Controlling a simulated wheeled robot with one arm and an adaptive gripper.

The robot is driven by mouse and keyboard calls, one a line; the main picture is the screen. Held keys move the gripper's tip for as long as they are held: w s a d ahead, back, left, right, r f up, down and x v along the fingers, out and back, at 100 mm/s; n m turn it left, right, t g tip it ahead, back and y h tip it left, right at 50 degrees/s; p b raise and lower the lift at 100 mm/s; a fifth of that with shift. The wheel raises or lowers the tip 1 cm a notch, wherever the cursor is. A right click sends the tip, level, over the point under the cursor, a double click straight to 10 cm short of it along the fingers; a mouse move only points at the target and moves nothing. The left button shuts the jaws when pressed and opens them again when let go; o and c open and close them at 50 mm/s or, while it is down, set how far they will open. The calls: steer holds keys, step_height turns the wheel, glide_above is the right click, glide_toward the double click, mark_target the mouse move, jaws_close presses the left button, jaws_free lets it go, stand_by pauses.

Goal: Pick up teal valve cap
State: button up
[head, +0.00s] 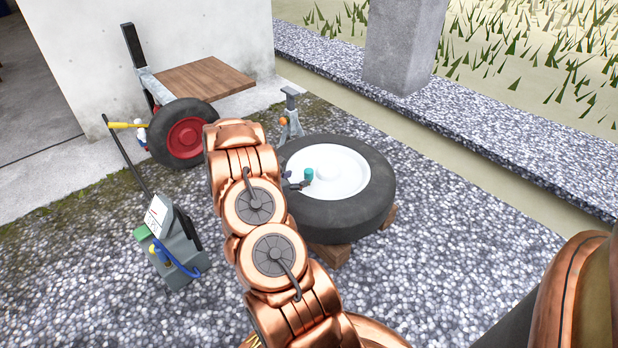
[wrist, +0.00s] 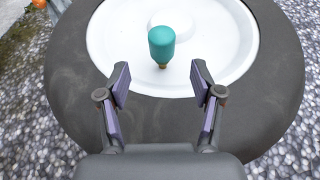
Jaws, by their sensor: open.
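The teal valve cap (wrist: 162,42) stands upright on a small brass-coloured stem at the near part of the white wheel disc (wrist: 105,50). It also shows in the head view (head: 309,174). My gripper (wrist: 160,80) is open and empty, its two fingers apart on the near side of the cap. The cap appears centred between the fingers and just beyond their tips. In the head view, my gripper (head: 297,185) is partly hidden behind my arm, close to the cap.
The wheel's black tyre (head: 345,215) lies flat on wooden blocks (head: 331,254). A jack stand (head: 291,115) stands behind it. A cart with a red wheel (head: 186,138) and a grey box (head: 180,250) with a blue hose are to the left. Open gravel lies right of the tyre.

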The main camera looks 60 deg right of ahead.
mark_target(306, 175)
steer(key=b+x, duration=0.2)
steer(key=x, duration=0.3)
steer(key=shift+s+b, duration=0.2)
steer(key=shift+b, duration=0.2)
steer(key=shift+d+f, duration=0.15)
steer(key=shift+d, duration=0.55)
steer(key=c, duration=1)
